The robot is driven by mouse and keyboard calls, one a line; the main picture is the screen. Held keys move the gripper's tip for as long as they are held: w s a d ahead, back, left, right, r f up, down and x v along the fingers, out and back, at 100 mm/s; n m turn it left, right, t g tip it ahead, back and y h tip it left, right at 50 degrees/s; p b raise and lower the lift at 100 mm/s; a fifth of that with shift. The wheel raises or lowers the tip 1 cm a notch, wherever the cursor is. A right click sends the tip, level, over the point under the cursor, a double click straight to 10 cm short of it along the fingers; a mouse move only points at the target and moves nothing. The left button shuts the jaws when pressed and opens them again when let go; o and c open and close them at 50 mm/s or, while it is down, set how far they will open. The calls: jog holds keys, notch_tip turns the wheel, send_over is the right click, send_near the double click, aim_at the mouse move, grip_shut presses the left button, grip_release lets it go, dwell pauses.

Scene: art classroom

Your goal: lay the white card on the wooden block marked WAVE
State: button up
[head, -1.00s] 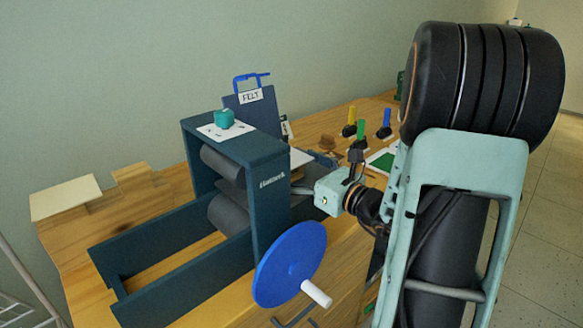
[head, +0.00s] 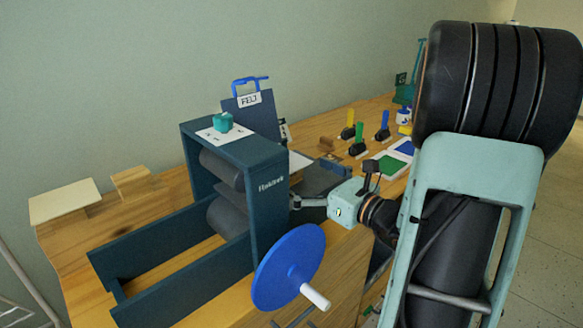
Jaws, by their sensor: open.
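My gripper (head: 308,202) reaches left from its mint-green wrist, at the right side of the dark blue roller press (head: 257,165). It is open; its tips are small and partly lost against the press. A white sheet (head: 299,160) shows partly behind the press, beyond my gripper; I cannot tell if it is the card. A pale cream card or board (head: 64,201) lies on a wooden block at the far left, away from my gripper. A bare wooden block (head: 136,182) is just right of it. No WAVE marking is readable.
The press's blue crank wheel (head: 288,266) with a white handle stands in front. A teal object (head: 222,122) rests on a white paper (head: 224,134) on the press top. A FELT-labelled holder (head: 249,100) stands behind. Several coloured-handled tools (head: 382,126) stand at the right.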

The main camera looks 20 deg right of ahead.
jog(key=v, duration=0.8)
jog(key=shift+s, duration=0.1)
